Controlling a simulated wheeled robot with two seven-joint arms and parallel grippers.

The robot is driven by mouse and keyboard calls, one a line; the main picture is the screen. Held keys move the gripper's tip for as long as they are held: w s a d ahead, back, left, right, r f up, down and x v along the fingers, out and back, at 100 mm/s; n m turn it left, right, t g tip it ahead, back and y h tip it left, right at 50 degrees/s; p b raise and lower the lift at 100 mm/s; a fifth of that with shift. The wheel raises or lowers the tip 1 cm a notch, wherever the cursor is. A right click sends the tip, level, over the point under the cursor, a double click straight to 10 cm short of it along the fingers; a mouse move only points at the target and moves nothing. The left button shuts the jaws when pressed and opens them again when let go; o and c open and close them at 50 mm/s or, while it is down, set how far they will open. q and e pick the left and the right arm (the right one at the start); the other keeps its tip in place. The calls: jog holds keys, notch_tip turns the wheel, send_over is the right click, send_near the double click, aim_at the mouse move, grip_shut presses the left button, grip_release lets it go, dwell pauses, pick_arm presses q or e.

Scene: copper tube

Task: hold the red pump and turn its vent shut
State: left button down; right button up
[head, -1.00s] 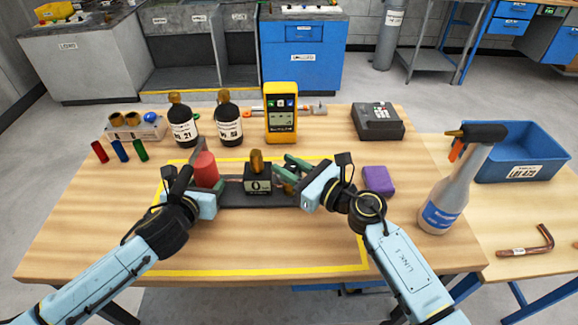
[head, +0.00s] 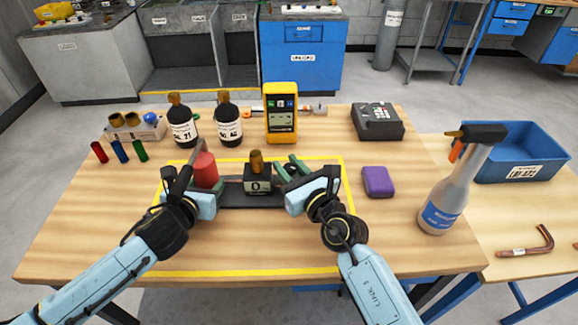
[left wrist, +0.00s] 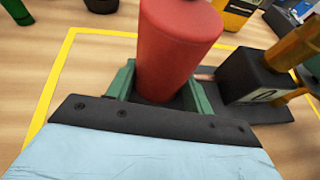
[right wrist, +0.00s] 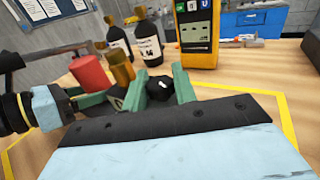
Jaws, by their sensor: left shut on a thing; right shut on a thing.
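The red pump has an upright red cylinder (head: 205,170), a dark flat base (head: 235,194) and a block marked 0 (head: 257,181) with a copper-coloured top. My left gripper (head: 205,184) is shut around the lower part of the red cylinder. The left wrist view shows its green fingers on either side of the cylinder (left wrist: 174,55). My right gripper (head: 290,169) is at the right end of the pump. In the right wrist view its green fingers are shut on a small black knob (right wrist: 159,89) with a white mark, seemingly the vent. The fingers hide the knob's sides.
Two dark bottles (head: 229,125) and a yellow meter (head: 281,118) stand behind the pump. A purple block (head: 378,181) lies to the right, with a spray bottle (head: 450,190) beyond it. The table front is clear inside the yellow outline (head: 240,272).

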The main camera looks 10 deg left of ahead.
jog(key=shift+f, duration=0.1)
jog(key=o, duration=1)
jog(key=shift+c, duration=0.2)
jog(key=shift+s+d, duration=0.1)
jog(key=shift+d, duration=0.05)
jog(key=v, duration=1.1)
jog(key=shift+s+d, duration=0.2)
jog(key=shift+s, duration=0.1)
